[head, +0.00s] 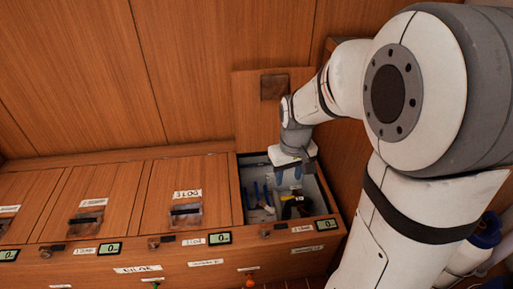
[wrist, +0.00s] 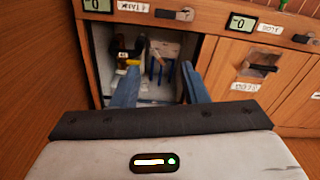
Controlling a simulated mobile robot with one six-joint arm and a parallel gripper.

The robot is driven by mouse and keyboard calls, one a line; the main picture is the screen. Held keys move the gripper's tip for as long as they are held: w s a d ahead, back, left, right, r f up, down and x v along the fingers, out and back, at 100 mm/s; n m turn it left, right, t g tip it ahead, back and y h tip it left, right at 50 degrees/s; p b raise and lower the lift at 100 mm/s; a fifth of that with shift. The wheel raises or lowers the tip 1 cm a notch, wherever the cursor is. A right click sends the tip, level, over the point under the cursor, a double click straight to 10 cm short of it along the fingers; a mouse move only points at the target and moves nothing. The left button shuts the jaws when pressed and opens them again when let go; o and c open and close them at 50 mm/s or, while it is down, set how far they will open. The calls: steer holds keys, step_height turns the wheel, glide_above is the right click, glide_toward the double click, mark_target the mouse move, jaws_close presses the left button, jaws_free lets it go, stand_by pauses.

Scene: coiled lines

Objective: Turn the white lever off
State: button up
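I cannot make out a white lever in either view. In the head view, small levers hang along the front edge of the wooden bench, one green (head: 155,285) and one orange (head: 250,284). My gripper (head: 288,178) points down into the open compartment (head: 236,190) at the right end of the bench. In the wrist view my gripper (wrist: 160,76) has its two blue fingers well apart, with nothing held between them. Dark and yellow items (wrist: 123,58) and a light item with tools (wrist: 160,62) lie beyond the fingertips.
The compartment's wooden lid (head: 256,110) stands raised behind it. Closed lids with dark latches (head: 186,212) lie to the left. Small green displays (head: 219,238) line the front edge. A wooden wall runs behind. A white and blue container (head: 487,230) stands at far right.

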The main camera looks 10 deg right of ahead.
steer(key=w+f+n, duration=0.2)
steer(key=w+f, duration=0.7)
steer(key=n, duration=0.4)
glide_above(270, 209)
step_height(270, 209, down, 22)
steer(key=shift+g, duration=0.4)
step_height(270, 209, down, 10)
steer(key=b, duration=0.3)
steer(key=shift+c, duration=0.3)
jaws_close()
